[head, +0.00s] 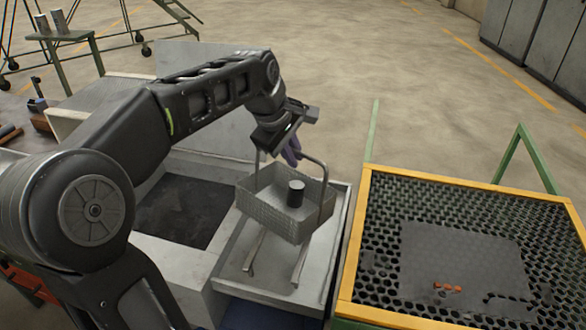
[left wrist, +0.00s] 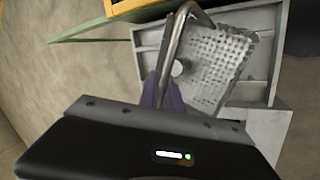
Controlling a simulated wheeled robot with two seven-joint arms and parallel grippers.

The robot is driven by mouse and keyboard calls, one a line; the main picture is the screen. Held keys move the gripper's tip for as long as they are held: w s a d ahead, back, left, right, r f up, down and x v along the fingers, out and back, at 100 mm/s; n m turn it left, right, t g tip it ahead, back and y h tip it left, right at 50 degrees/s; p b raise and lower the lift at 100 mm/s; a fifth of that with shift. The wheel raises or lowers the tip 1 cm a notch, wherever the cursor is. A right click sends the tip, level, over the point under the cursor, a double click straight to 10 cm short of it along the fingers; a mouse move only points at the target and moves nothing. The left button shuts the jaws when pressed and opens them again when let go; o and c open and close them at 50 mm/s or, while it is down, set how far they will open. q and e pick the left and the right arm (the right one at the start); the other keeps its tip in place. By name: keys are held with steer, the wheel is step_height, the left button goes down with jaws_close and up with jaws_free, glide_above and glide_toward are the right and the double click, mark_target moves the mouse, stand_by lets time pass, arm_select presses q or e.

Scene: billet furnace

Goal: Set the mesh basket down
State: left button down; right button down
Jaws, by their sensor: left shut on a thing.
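The mesh basket (head: 277,210) is a grey wire basket with a tall handle and a dark cylindrical billet (head: 295,193) inside. My left gripper (head: 291,152) is shut on the basket's handle, above the basket. The basket hangs over the pale tray (head: 232,272) with two rails, beside the furnace's dark square opening (head: 183,210). I cannot tell whether its bottom touches the rails. In the left wrist view the basket (left wrist: 208,75) shows below the purple fingers (left wrist: 160,92), with the tray (left wrist: 150,62) behind it. My right gripper is not in view.
A yellow-framed table with a black perforated top (head: 384,190) stands at the right, bearing a grey plate (head: 460,258) and small orange pieces (head: 447,287). A green side table with two metal cylinders (head: 60,22) stands back left. Open floor (head: 370,70) lies behind.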

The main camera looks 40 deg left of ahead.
mark_target(293, 186)
arm_select(q)
steer(key=shift+r, duration=0.1)
step_height(293, 186, down, 3)
steer(key=shift+f, duration=0.2)
steer(key=shift+s+d+f, duration=0.1)
steer(key=shift+s+f, duration=0.1)
steer(key=shift+f, duration=0.05)
steer(key=c, duration=1.9)
jaws_free()
steer(key=shift+f, duration=0.15)
steer(key=shift+o, duration=0.7)
steer(key=shift+w, duration=0.15)
steer(key=shift+o, duration=1.1)
